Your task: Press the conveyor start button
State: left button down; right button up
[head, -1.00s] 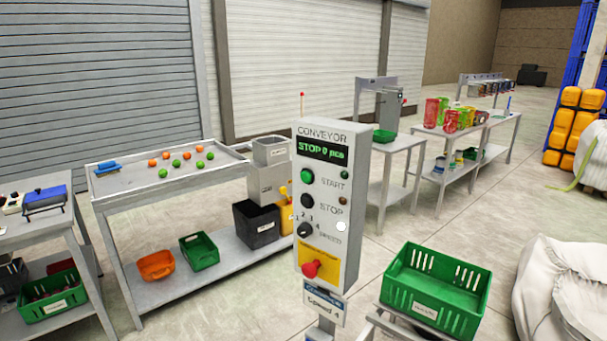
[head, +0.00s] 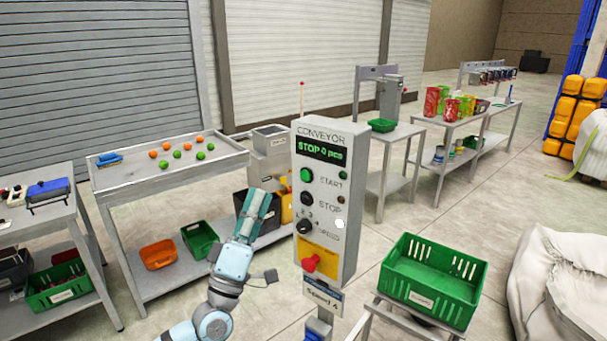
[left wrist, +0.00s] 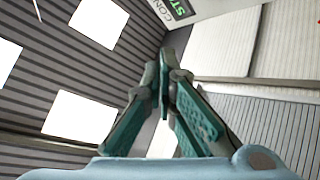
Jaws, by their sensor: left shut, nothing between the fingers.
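The grey conveyor control box (head: 330,200) stands upright on a post in the middle of the head view. Its display reads STOP 0 pcs. The green START button (head: 307,175) is on its front face, above the black STOP button (head: 307,198), the speed knob (head: 304,227) and a red button on a yellow plate (head: 310,264). My left gripper (head: 262,197) is shut and empty, pointing up, left of the box and apart from the START button. In the left wrist view the shut fingers (left wrist: 164,62) show, with part of the box's face (left wrist: 190,8) at the top. My right gripper is not in view.
A green crate (head: 432,282) stands on a stand right of the box. A grey table (head: 130,183) with orange and green balls is behind on the left. A white sack (head: 560,290) lies at the right. Open floor lies between them.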

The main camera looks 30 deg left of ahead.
aim_at(305, 176)
pick_arm(q)
jog(key=shift+r, duration=0.15)
jog(key=shift+w, duration=0.1)
jog(key=w+b, duration=0.6)
jog(key=w, duration=0.2)
jog(key=shift+w+d, duration=0.3)
jog(key=shift+w, duration=0.1)
dwell(1.2)
jog(key=shift+w, duration=0.3)
